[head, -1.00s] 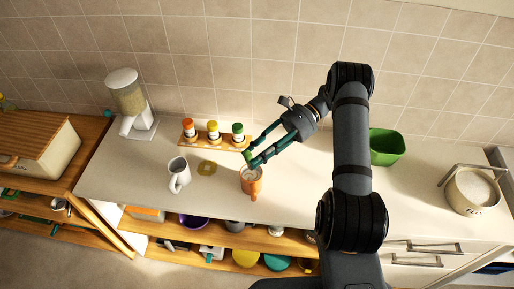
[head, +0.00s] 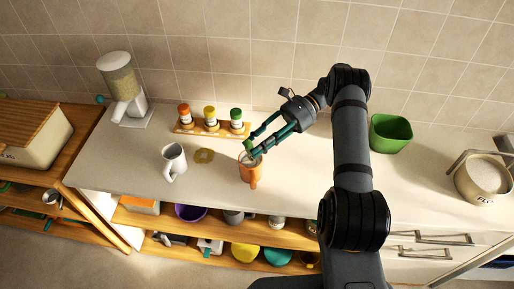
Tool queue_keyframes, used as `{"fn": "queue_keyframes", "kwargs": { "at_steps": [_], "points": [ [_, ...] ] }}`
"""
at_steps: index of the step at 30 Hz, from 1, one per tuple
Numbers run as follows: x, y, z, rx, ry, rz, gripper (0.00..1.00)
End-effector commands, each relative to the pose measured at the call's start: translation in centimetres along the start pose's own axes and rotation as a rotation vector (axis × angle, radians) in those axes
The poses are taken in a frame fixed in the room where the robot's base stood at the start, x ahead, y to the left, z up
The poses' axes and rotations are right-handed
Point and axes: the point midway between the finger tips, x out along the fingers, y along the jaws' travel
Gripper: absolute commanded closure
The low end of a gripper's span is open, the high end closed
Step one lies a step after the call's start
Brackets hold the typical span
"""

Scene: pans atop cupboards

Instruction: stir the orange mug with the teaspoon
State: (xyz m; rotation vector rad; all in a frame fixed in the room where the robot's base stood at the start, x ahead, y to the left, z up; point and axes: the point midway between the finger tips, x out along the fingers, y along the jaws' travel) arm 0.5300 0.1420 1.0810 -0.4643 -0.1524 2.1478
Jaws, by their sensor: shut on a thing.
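The orange mug (head: 250,173) stands upright on the pale counter, right of a white mug. My gripper (head: 251,152) is right over its opening, fingers pointing down and to the left, shut on a thin thing that I take to be the teaspoon. The teaspoon is too small and too covered by the fingers to make out clearly. A light patch shows inside the mug's rim; I cannot tell whether it is the spoon or the contents.
A white mug (head: 174,162) and a small yellowish coaster (head: 204,156) lie to the left. A wooden rack (head: 186,130) with three spice jars stands behind. A green bin (head: 390,134) and a flour pot (head: 482,178) stand right. A dispenser (head: 122,88) stands back left. The counter's front middle is clear.

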Motion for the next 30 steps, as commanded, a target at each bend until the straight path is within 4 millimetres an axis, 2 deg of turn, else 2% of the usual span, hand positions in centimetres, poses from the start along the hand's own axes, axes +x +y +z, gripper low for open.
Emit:
{"fn": "queue_keyframes", "kwargs": {
  "at_steps": [1, 18, 30],
  "points": [
    [0.1, 0.2, -0.8, 0.000, 0.000, 0.000, 0.96],
    [0.1, 0.2, -4.9, 0.001, 0.000, 0.000, 0.96],
    [0.0, 0.1, -6.5, 0.001, 0.000, -0.001, 0.96]
  ]
}}
